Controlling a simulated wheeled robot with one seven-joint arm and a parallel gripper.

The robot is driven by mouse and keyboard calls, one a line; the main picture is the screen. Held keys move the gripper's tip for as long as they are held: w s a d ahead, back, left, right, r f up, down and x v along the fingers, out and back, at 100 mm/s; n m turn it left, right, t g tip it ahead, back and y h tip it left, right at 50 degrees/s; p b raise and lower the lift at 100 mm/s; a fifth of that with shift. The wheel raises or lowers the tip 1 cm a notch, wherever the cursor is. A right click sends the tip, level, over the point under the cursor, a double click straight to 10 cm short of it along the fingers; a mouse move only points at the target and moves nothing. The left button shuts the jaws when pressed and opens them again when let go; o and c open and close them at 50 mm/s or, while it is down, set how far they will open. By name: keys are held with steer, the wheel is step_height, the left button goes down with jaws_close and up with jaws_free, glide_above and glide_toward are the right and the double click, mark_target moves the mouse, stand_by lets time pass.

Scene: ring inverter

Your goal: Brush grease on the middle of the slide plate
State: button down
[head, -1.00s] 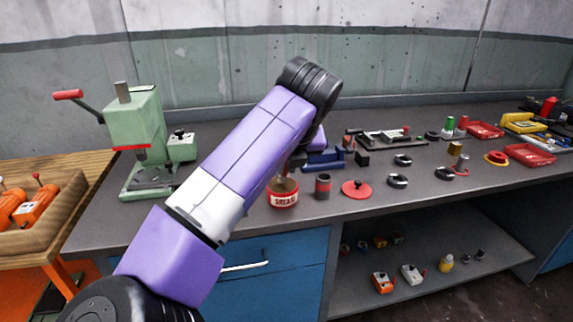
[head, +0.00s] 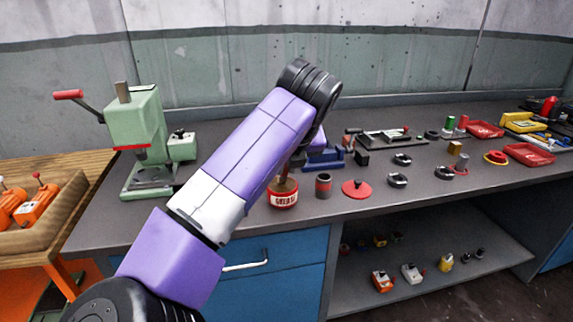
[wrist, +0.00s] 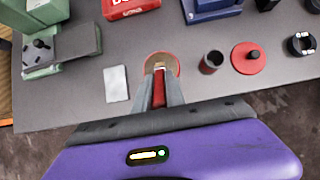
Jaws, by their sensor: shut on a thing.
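The open red grease tin (head: 283,198) stands near the front of the bench. Its round rim (wrist: 178,64) shows just ahead of my gripper (wrist: 160,100) in the wrist view. My gripper is shut on a brush with a red handle (wrist: 159,90); the brush's pale tip is over or in the tin, and how deep I cannot tell. A pale grey flat rectangle (wrist: 116,83), apparently the slide plate, lies on the bench left of the tin in the wrist view. My arm hides it in the head view.
A dark open cup (head: 323,186) and a red disc with a knob (head: 356,188) stand right of the tin. A green press (head: 145,140) stands at the left. A red box (wrist: 130,8) and a blue block (wrist: 212,8) lie behind. The bench's front edge is close.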

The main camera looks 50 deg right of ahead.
steer(key=shift+f, duration=0.2)
steer(key=shift+r+p, duration=3.1)
steer(key=shift+r, duration=0.6)
steer(key=shift+f, duration=0.1)
